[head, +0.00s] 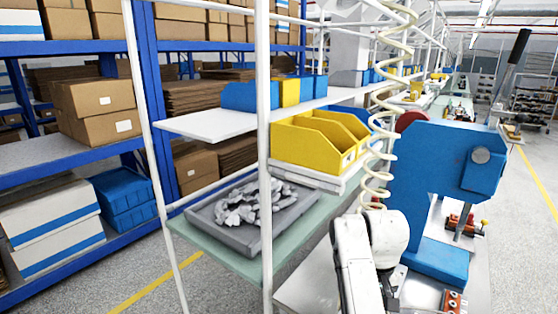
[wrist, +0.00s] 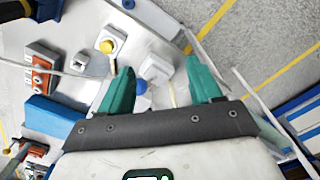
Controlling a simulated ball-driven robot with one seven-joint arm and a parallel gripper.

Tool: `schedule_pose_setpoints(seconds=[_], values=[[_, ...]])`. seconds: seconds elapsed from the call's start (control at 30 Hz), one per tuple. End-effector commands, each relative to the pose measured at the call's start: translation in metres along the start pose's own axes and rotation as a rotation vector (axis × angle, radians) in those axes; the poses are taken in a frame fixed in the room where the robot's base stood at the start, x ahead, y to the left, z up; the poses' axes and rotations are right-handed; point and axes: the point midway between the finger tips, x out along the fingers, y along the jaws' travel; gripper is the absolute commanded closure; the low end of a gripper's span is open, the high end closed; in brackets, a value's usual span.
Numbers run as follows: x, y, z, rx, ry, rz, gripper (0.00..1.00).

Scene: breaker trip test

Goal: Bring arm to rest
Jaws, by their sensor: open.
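My white arm (head: 362,250) reaches down at the bottom centre of the head view, over the workbench beside the blue press. In the wrist view my gripper (wrist: 162,68) has two green fingers spread apart, with nothing held between them. Beyond and between the fingers are a small white box (wrist: 153,68) and a round blue knob (wrist: 141,87). I cannot tell whether the fingers touch either one. The gripper's fingers are not clear in the head view.
A blue press (head: 440,170) stands right of my arm. A coiled cable (head: 378,150) hangs close above it. An orange-and-grey device (wrist: 41,75) and a yellow-buttoned white box (wrist: 111,42) sit on the bench. Yellow bins (head: 305,143) and a grey tray (head: 205,218) are left.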

Motion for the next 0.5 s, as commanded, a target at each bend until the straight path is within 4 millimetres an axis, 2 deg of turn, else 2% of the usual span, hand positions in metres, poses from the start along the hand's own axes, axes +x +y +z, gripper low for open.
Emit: schedule_pose_setpoints(seconds=[0.27,0.5], values=[[0.022,0.010,0.017,0.021,0.004,0.012,0.36],[0.051,0.021,0.043,0.047,0.008,0.027,0.36]])
